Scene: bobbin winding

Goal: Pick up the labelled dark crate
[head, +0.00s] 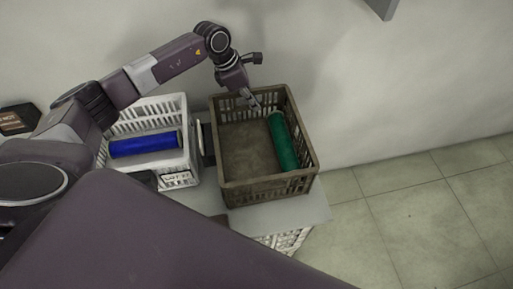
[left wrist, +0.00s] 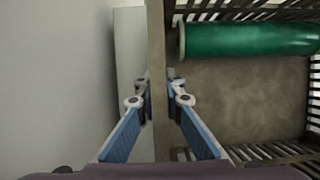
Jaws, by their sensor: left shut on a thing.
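The dark brown crate (head: 268,188) stands on a pale table, with slatted walls and a green cylinder (head: 282,142) lying along its right side. I see no label on the sides that show. My left gripper (head: 256,106) is at the crate's far wall. In the left wrist view my left gripper (left wrist: 160,84) has one finger on each side of the crate's rim (left wrist: 157,40) and is shut on it. The green cylinder also shows inside the crate there (left wrist: 245,40). My right gripper is not in view.
A white crate (head: 177,180) with a label on its front stands left of the dark crate, holding a blue cylinder (head: 143,144). A small dark box (head: 14,121) is at the far left. A wall is close behind; tiled floor (head: 425,215) is clear at right.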

